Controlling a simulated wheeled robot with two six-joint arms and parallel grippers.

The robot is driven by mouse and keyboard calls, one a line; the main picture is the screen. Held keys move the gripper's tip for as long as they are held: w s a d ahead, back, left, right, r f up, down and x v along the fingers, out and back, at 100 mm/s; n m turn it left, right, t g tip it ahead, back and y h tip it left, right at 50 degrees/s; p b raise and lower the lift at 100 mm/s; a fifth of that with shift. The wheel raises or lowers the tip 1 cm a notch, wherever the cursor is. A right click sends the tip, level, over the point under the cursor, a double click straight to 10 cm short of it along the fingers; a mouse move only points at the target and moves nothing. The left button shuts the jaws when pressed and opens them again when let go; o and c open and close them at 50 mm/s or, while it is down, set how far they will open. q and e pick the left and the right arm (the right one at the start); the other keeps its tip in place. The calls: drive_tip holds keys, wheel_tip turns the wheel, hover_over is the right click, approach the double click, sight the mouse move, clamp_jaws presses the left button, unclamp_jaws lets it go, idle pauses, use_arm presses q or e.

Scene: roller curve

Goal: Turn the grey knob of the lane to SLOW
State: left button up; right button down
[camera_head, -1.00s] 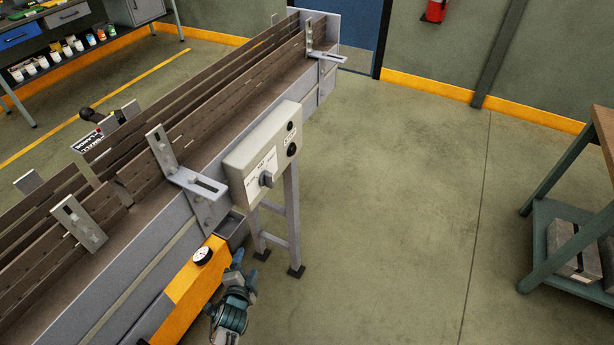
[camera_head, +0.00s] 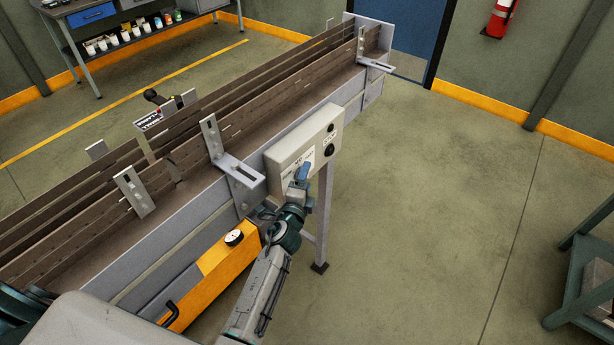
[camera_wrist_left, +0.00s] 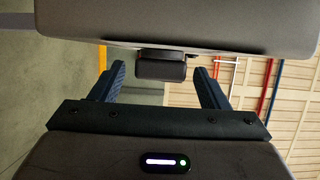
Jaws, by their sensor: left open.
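The control box (camera_head: 318,134) is a pale box on the side of the conveyor. It also shows in the left wrist view (camera_wrist_left: 180,22), where it fills the top. The knob (camera_wrist_left: 160,66) sticks out of it as a dark block in the wrist view; in the head view my gripper hides it. My left gripper (camera_head: 302,172) is in front of the box's face. In the wrist view its two blue fingers (camera_wrist_left: 160,76) are open, one on each side of the knob, with gaps visible. The SLOW marking cannot be read. My right gripper is not in view.
The conveyor (camera_head: 240,150) runs from lower left to upper right with side rails and metal brackets (camera_head: 238,175). An orange housing (camera_head: 215,280) with a round gauge (camera_head: 234,238) sits below. A support leg (camera_head: 323,220) stands under the box.

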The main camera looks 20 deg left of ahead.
use_arm(q)
drive_tip(key=shift+w+a, duration=0.15)
drive_tip(key=shift+w, duration=0.7)
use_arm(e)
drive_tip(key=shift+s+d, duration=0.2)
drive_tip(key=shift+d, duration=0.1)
